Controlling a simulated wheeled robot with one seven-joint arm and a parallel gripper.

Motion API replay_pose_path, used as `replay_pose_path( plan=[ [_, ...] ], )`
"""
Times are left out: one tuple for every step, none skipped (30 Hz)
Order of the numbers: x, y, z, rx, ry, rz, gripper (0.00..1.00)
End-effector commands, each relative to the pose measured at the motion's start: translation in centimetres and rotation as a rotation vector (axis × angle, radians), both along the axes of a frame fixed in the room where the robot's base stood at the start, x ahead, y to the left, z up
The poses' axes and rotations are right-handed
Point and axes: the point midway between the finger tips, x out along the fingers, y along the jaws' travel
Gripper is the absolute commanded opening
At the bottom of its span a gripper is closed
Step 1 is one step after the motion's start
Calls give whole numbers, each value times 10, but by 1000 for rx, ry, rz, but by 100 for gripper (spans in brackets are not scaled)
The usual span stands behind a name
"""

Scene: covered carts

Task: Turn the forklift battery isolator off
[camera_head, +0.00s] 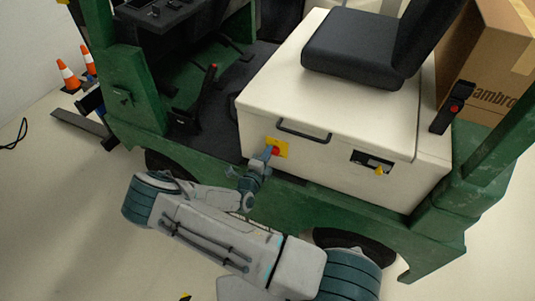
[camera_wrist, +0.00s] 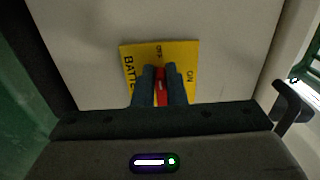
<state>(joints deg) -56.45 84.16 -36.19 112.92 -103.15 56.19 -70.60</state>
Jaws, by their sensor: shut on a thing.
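The battery isolator is a red knob (camera_head: 275,151) on a yellow plate (camera_head: 284,146), on the front face of the cream seat box. In the wrist view the plate (camera_wrist: 133,66) carries a "BATT..." label at left, "OFF" at top and "ON" at right. The red knob (camera_wrist: 161,92) stands between my two fingers, its long side pointing up the picture toward "OFF". My gripper (camera_head: 268,154) is shut on the knob; in the wrist view its fingertips (camera_wrist: 160,71) lie one on each side. The knob's base is partly hidden by the fingers.
A dark handle (camera_head: 303,131) sticks out just above and right of the plate. Farther right are a dark socket with a yellow key-like part (camera_head: 379,169). A lever with a red top (camera_head: 209,78) stands at left, and the green forklift frame (camera_head: 400,222) runs below.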

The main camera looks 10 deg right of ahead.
Motion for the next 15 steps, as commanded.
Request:
replay_pose_path(
  plan=[
    [0,0,-1,0,2,1,16],
    [0,0,-1,0,2,1,25],
    [0,0,-1,0,1,1,33],
    [0,0,-1,0,1,1,33],
    [0,0,-1,0,1,1,33],
    [0,0,-1,0,1,1,33],
    [0,0,0,1,1,1,33],
    [0,0,0,1,1,1,33],
    [0,0,0,1,1,0,33],
    [0,0,0,1,1,0,33],
    [0,0,0,1,1,0,33],
    [-1,1,0,1,1,1,33],
    [-2,2,-1,1,0,1,33],
    [-4,3,-1,1,0,1,33],
    [-7,6,-1,1,0,2,33]
  ],
)
